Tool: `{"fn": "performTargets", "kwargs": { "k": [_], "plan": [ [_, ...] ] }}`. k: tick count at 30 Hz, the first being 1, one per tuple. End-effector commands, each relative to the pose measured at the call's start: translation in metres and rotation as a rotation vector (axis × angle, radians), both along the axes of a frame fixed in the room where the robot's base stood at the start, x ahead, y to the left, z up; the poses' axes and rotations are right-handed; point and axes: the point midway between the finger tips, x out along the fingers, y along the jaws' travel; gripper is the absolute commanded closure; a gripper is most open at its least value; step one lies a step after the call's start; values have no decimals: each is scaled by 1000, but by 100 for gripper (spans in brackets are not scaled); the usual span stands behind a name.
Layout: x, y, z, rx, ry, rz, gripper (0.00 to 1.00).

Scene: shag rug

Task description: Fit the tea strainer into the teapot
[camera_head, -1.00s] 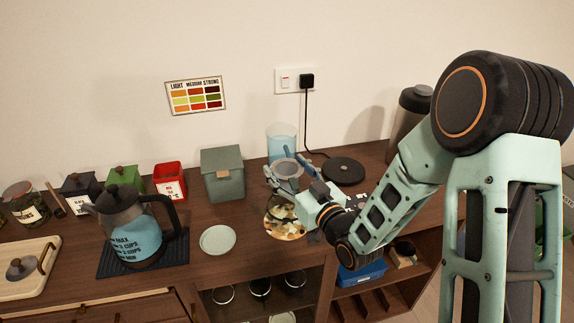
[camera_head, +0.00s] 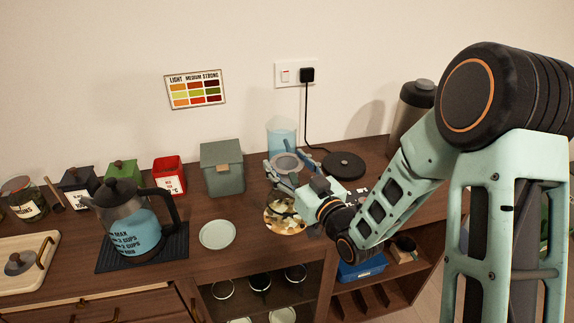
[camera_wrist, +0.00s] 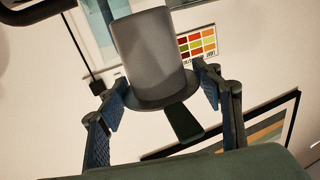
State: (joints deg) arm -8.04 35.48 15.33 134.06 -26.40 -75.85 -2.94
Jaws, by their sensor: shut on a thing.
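My gripper (camera_head: 289,175) is shut on the tea strainer (camera_head: 285,163), a grey cup with a flat rim. In the wrist view, the strainer (camera_wrist: 150,55) lies between my two fingers, with a dark tab sticking out from its rim. It is held above the right part of the counter, over a round camouflage-patterned piece (camera_head: 281,219). A clear vessel may stand on that piece; my gripper hides too much to tell. I cannot tell which vessel is the teapot.
A blue clear jug (camera_head: 281,131) and a black round base (camera_head: 343,165) with a cord stand behind my gripper. A pale plate (camera_head: 217,234) lies left of it. Several canisters, including a green one (camera_head: 222,168), line the wall. Open shelves lie below the counter.

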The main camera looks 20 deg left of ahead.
Motion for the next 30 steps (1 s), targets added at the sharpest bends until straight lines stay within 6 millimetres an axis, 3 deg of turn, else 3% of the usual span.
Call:
{"fn": "performTargets", "kwargs": {
  "k": [30],
  "plan": [
    [0, 0, -8, 0, 0, 0, 65]
  ]
}}
